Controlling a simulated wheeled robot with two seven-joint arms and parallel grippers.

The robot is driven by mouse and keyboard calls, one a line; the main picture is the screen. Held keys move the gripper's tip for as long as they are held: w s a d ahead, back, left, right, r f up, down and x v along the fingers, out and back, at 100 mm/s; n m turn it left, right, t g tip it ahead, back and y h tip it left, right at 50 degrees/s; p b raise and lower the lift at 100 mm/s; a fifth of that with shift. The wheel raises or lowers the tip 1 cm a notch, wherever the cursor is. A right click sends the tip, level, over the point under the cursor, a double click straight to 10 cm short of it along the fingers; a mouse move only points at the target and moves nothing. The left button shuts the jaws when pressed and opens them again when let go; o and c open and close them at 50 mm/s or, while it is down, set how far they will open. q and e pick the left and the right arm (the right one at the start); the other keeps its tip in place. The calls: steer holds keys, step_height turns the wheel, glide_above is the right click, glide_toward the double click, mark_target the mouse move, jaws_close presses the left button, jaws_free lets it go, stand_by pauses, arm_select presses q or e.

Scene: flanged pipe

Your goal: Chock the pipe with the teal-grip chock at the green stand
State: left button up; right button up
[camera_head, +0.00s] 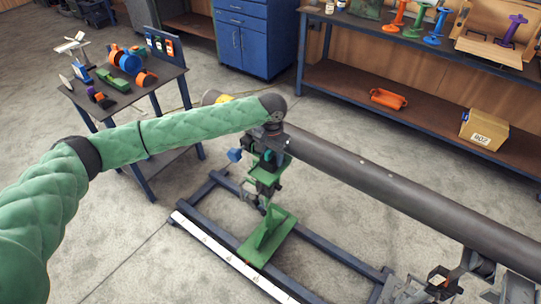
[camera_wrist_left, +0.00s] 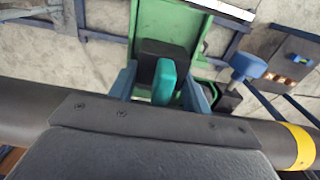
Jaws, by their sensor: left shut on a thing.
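The dark pipe (camera_head: 390,182) runs from the centre to the lower right; it also crosses the left wrist view (camera_wrist_left: 30,120). My left gripper (camera_head: 268,152) is at the pipe beside the top of this stand. In the left wrist view its blue-grey fingers are shut on the teal grip (camera_wrist_left: 164,82) of the chock, whose dark block (camera_wrist_left: 165,50) lies just beyond, against green metal. I cannot tell whether the block touches the pipe. My right gripper is not in view.
A small table (camera_head: 134,96) with coloured parts stands at left. A long workbench (camera_head: 420,58) with coloured stands is at the back right, with a cardboard box (camera_head: 484,130) on its lower shelf. A blue cabinet (camera_head: 242,40) stands behind. A yellow band (camera_wrist_left: 302,147) circles the pipe.

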arm_select(q)
steer(key=shift+w+d, duration=0.3)
steer(key=shift+w, duration=0.1)
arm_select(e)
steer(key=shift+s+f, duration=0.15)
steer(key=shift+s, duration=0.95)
arm_select(q)
steer(key=shift+w+d, duration=0.1)
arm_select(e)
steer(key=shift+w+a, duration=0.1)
arm_select(q)
steer(key=shift+w+d, duration=0.15)
steer(key=shift+w, duration=0.05)
steer(key=shift+w+d, duration=0.1)
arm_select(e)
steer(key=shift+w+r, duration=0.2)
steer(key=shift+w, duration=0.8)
